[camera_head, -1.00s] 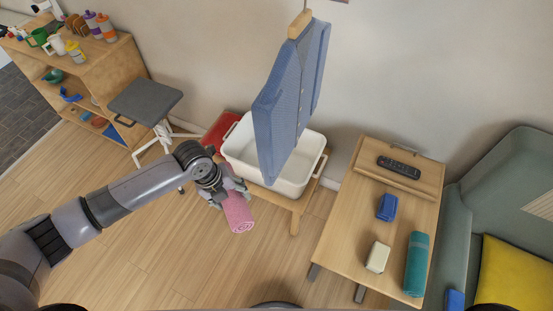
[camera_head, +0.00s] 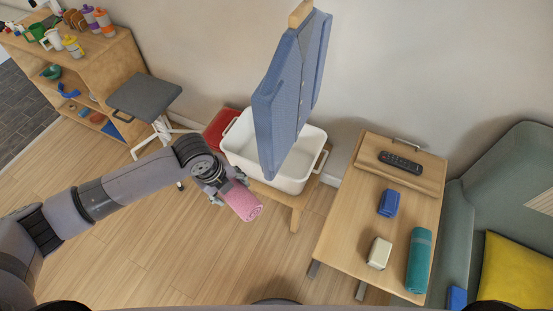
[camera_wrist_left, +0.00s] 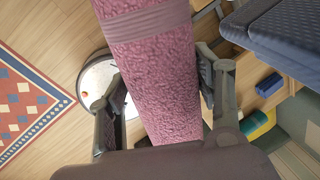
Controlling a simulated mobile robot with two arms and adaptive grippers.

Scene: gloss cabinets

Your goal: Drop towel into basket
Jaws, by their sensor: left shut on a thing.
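A rolled pink towel (camera_head: 242,203) is held by my left gripper (camera_head: 229,190), tilted, in front of and below the left front of the white basket. In the left wrist view the towel (camera_wrist_left: 150,70) fills the space between the two fingers of the gripper (camera_wrist_left: 163,95), with a smoother band across its upper part. The white basket (camera_head: 240,158) stands on a low wooden stand and looks empty where its inside shows. My right gripper does not show.
A grey stool (camera_head: 144,95) and a wooden shelf (camera_head: 118,62) with cups and bottles stand at the left. A wooden table (camera_head: 345,215) with a remote, a blue item and a teal roll (camera_head: 419,260) stands right of the basket. A red item (camera_head: 219,124) lies behind the basket's left side.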

